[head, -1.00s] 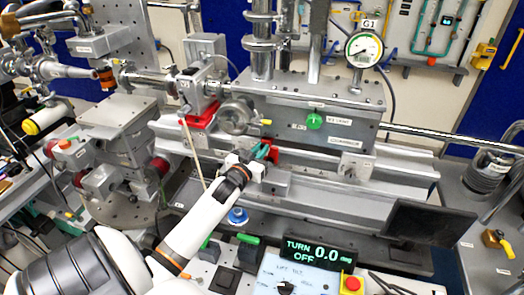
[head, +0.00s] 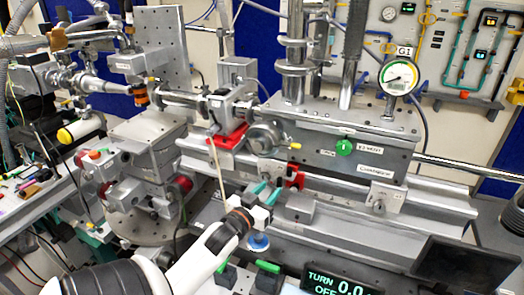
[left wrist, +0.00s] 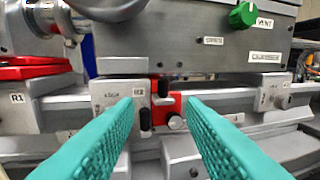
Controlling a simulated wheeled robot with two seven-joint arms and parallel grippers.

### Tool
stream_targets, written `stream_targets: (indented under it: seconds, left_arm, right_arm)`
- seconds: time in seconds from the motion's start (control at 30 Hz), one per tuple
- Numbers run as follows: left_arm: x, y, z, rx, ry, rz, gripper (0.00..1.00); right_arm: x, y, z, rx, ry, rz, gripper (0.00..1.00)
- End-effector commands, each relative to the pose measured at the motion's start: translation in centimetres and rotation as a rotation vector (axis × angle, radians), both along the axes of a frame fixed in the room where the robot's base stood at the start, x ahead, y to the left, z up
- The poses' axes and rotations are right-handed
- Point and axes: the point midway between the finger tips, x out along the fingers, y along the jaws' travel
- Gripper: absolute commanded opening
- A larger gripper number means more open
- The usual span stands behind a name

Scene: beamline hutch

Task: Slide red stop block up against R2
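The red stop block (head: 293,176) sits on the grey rail below the large grey chamber housing. In the left wrist view the red stop block (left wrist: 166,108) shows between my fingertips, farther off, with a dark knob on top and a round knob in front. The grey carriage labelled R2 (left wrist: 110,94) stands directly left of it; I cannot tell whether they touch. My left gripper (head: 264,193) is open and empty, its teal fingers (left wrist: 158,112) spread in front of the rail, short of the block. My right gripper is out of view.
A carriage labelled R1 (left wrist: 17,112) stands farther left on the rail, near a red plate (head: 226,136). A grey clamp block (head: 384,196) is to the right. The chamber housing (head: 345,135) overhangs the rail. A dark screen (head: 465,264) and turn display (head: 340,284) are in front.

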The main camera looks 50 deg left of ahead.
Motion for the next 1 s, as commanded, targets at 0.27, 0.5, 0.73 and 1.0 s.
stream_targets:
  seconds: [0.27, 0.5, 0.73, 1.0]
  left_arm:
    - [-2.6, -0.6, 0.0, -0.001, 0.000, 0.000, 0.37]
    - [-2.7, -0.7, 0.0, -0.001, 0.000, 0.000, 0.37]
    - [-2.6, -0.6, 0.0, -0.001, 0.000, 0.000, 0.37]
    - [-2.6, -0.6, 0.0, -0.001, 0.000, 0.000, 0.37]
  right_arm:
    - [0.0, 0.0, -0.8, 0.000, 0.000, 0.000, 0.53]
    - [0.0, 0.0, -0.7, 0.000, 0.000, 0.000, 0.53]
    - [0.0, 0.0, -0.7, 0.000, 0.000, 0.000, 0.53]
    - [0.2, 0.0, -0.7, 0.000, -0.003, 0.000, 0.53]
